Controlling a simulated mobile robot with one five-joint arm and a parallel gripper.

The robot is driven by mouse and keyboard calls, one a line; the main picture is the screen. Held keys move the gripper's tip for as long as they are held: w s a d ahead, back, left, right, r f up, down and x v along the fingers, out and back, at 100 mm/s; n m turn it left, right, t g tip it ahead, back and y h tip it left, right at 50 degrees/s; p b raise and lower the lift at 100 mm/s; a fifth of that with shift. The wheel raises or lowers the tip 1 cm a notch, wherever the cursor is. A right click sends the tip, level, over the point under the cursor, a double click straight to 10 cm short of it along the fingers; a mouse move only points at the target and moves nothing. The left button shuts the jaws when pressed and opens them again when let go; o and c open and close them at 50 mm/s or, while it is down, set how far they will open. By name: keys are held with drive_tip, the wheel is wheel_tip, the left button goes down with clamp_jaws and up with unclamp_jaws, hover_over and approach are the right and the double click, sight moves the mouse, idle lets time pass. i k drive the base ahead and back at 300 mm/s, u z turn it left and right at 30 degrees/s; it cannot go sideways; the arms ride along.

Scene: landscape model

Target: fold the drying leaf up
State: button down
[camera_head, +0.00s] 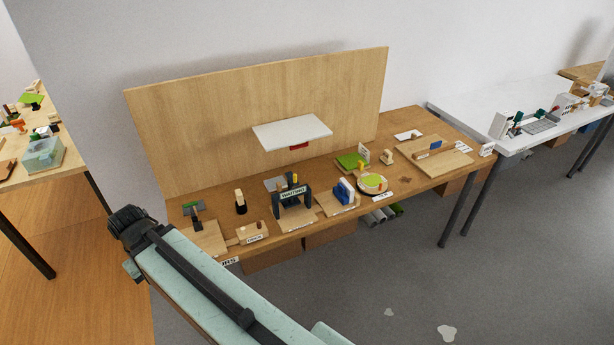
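The drying leaf (291,131) is a white flat panel standing out about level from the upright wooden backboard (200,120). A red piece (299,146) shows under its front edge. My pale green arm reaches in from the bottom of the view. Its dark end, my gripper (130,224), is at the left, in front of the backboard's lower left side. It is well apart from the leaf, to the left and lower in the picture. Its fingers cannot be made out, and I see nothing held.
Below the leaf, the wooden table (420,122) carries a black stand with a sign (293,196), a round plate (372,184), a green pad (351,160), boards and small blocks. A white table (530,100) stands right, another wooden table (40,190) left. Grey floor in front is mostly clear.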

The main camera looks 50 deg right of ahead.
sight(271, 136)
drive_tip(key=z, duration=1.95)
